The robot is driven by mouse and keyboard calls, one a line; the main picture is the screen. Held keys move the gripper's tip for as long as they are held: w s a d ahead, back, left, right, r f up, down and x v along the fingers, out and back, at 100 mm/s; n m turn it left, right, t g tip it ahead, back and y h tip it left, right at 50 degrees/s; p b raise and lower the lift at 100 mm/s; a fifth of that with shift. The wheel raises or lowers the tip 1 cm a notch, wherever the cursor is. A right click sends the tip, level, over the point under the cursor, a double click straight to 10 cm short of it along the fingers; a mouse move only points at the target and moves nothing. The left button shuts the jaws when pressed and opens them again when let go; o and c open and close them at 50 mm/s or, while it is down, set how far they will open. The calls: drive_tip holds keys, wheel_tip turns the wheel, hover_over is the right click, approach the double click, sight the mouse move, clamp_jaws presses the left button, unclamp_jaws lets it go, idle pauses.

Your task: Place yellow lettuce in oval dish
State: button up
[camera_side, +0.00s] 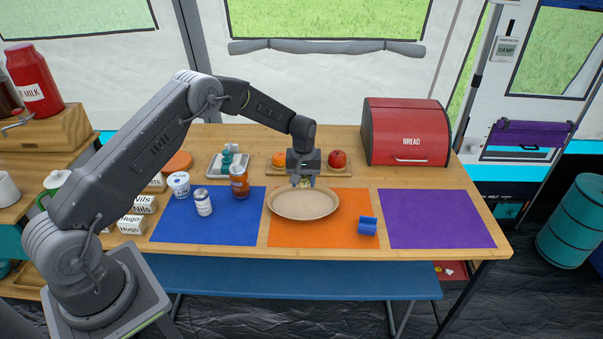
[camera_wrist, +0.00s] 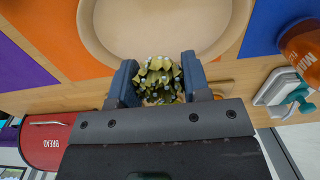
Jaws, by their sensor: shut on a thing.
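The yellow lettuce (camera_wrist: 158,78) is a frilly yellow-green clump between the two blue-grey fingers of my gripper (camera_wrist: 158,80) in the wrist view. My gripper (camera_side: 302,181) is shut on it. In the side view the lettuce is mostly hidden by the fingers. The oval dish (camera_side: 304,203) is a shallow tan dish on the orange mat, and it looks empty. It also shows at the top of the wrist view (camera_wrist: 102,52). My gripper is at the dish's far edge, pointing down. I cannot tell how high the lettuce is above the rim.
An orange bottle (camera_side: 239,182) and a white jar (camera_side: 203,203) stand on the blue mat (camera_side: 225,229), left of the dish. A blue object (camera_side: 368,226) lies on the orange mat. Behind are a board with fruit (camera_side: 337,159) and a red bread box (camera_side: 405,133). The purple mat (camera_side: 437,218) is clear.

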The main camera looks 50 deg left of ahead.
sight(303, 204)
drive_tip(key=shift+f, duration=3.15)
drive_tip(key=o, duration=1)
drive_tip(key=shift+r, duration=3.5)
